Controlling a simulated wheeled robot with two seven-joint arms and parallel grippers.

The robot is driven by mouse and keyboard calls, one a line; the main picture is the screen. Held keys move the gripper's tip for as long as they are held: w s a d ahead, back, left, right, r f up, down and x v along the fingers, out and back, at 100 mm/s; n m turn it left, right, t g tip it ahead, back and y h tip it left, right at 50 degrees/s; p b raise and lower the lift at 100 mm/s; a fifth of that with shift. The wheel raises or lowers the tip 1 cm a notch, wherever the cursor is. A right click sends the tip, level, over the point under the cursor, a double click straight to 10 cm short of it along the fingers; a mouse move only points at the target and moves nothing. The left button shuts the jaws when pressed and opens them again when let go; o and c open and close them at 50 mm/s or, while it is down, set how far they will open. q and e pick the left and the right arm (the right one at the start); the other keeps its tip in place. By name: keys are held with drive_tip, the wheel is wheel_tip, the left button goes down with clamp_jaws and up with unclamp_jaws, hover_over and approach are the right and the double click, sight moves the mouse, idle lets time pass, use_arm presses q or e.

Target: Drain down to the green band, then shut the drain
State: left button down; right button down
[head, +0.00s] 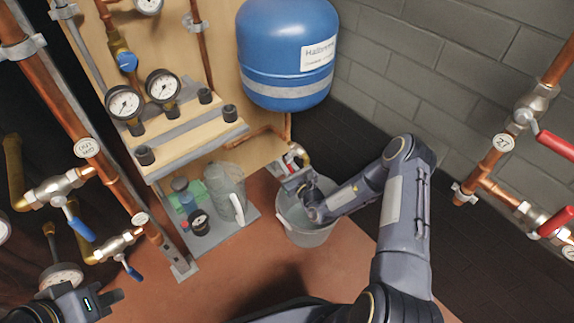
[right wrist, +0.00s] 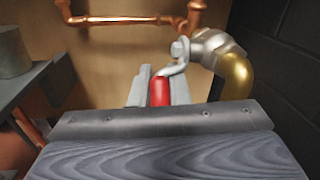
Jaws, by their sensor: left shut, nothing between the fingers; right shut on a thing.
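The drain valve (head: 298,154) sits on copper pipe below the blue tank, above the grey bucket (head: 306,238). In the right wrist view its silver body and brass elbow (right wrist: 237,74) show, with a red lever (right wrist: 160,90) pointing toward the camera. My right gripper (head: 297,180) is shut on the red lever, over the bucket. Two round gauges, one on the left (head: 124,103) and one on the right (head: 162,86), stand on the wooden shelf; their needles and any green band are too small to read. My left gripper (head: 112,297) is shut and empty at the bottom left.
The blue tank (head: 287,50) hangs above the valve. Pipes with blue-handled valves are at left, red-handled valves (head: 552,140) at right. Red floor in front is clear.

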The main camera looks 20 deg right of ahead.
drive_tip(key=t+b, duration=0.2)
drive_tip(key=w+m+t+b, duration=0.1)
drive_tip(key=t+b, duration=0.1)
drive_tip(key=t, duration=0.1)
drive_tip(key=shift+w+a+y+b, duration=0.2)
drive_tip(key=shift+y+b, duration=0.1)
drive_tip(key=c, duration=1.4)
unclamp_jaws()
drive_tip(key=shift+s, duration=0.1)
drive_tip(key=s+p, duration=0.1)
drive_tip(key=s, duration=0.3)
drive_tip(key=s+d+p, duration=0.1)
drive_tip(key=s+p, duration=0.1)
drive_tip(key=s, duration=0.2)
drive_tip(key=s+d+p, duration=0.1)
drive_tip(key=s+p, duration=0.1)
drive_tip(key=s, duration=0.2)
drive_tip(key=shift+s+d+f, duration=0.1)
drive_tip(key=shift+s+f, duration=0.2)
drive_tip(key=shift+s, duration=0.1)
